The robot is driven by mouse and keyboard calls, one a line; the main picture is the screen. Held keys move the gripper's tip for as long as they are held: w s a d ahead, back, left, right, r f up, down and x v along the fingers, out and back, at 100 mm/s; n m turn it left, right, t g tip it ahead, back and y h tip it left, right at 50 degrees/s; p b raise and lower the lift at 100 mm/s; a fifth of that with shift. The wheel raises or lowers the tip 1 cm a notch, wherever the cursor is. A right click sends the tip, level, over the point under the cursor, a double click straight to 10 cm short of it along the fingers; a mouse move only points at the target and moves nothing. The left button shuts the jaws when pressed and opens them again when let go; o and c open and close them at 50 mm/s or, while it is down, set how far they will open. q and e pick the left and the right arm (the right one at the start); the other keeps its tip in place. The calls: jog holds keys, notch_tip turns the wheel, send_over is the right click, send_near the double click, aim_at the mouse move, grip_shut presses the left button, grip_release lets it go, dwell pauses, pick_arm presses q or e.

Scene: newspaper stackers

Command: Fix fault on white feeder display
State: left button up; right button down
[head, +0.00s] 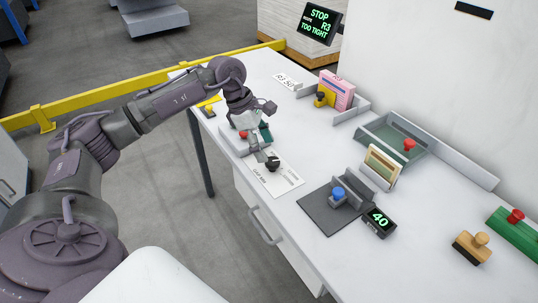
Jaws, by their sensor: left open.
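A black display (320,24) at the top reads "STOP R3 TOO TIGHT" in green letters. A small black display (380,221) on the white table reads "40". It sits beside a dark plate with a grey block and a blue knob (338,194). A white card (286,81) near the back reads what looks like "R3 50". My left gripper (262,136) is open above the table's left part, over a grey device with a red knob (243,134). It partly hides this device. A black knob (272,163) shows just below the fingers, on a printed white sheet (278,180). My right gripper is out of view.
A pink box (337,91) and a yellow block stand in a grey holder at the back. A grey-green tray (385,131) holds a red knob. Cream cards (382,166) stand upright mid-table. A wooden stamp (472,246) and green block (514,234) lie at right. A yellow rail (100,93) runs behind.

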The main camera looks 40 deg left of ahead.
pick_arm(q)
jog(key=v, duration=0.7)
jog(key=shift+a+r, duration=0.15)
jog(key=shift+r, duration=0.15)
